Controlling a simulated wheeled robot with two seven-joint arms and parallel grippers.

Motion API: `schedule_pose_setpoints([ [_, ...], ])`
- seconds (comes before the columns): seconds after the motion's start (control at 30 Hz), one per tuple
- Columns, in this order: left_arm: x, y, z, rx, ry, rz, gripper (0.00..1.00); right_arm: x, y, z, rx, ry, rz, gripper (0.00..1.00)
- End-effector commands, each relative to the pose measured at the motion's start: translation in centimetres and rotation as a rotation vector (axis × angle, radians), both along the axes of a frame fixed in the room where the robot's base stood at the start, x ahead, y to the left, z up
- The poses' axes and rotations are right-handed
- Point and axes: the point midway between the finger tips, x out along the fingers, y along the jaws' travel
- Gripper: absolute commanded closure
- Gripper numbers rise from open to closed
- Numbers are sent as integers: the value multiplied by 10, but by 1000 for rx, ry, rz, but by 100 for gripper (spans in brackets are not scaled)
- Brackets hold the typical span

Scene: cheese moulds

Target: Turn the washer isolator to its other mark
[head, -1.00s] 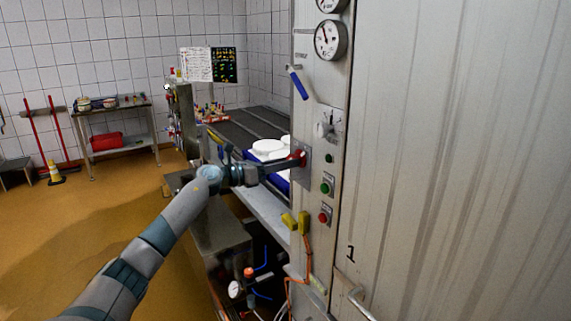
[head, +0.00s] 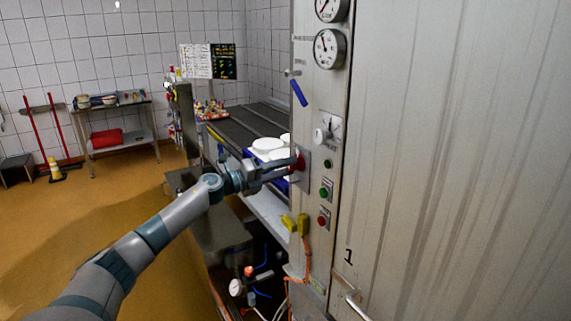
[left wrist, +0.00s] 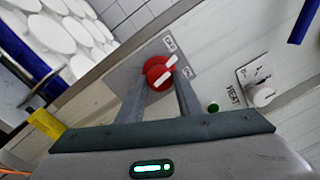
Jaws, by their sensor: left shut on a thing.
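The washer isolator is a red round knob with a white bar; it shows in the left wrist view (left wrist: 157,75) on a grey plate with small marked labels at its upper and right sides. In the head view the red isolator (head: 299,163) sits on the edge of the steel panel. My left gripper (head: 290,168) is at the knob, and in the left wrist view its two fingers (left wrist: 160,88) are shut on the knob's sides. The white bar lies slanted, up to the right in the left wrist view. My right gripper is in neither view.
White moulds (head: 268,146) stand behind. Yellow plugs (head: 303,224) hang below. The floor at left is open.

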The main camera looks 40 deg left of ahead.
Motion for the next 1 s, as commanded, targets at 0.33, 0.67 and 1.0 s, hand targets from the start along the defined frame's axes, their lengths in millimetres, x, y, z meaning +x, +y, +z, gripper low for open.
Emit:
schedule_pose_setpoints([
  [0.33, 0, 0, 5, -300, 123, 2, 90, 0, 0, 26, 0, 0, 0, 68],
  [0.67, 0, 1, 4, -506, 207, 3, 90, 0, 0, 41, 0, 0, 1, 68],
  [1.0, 0, 0, 2, -572, 235, 2, 90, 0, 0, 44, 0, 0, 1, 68],
])
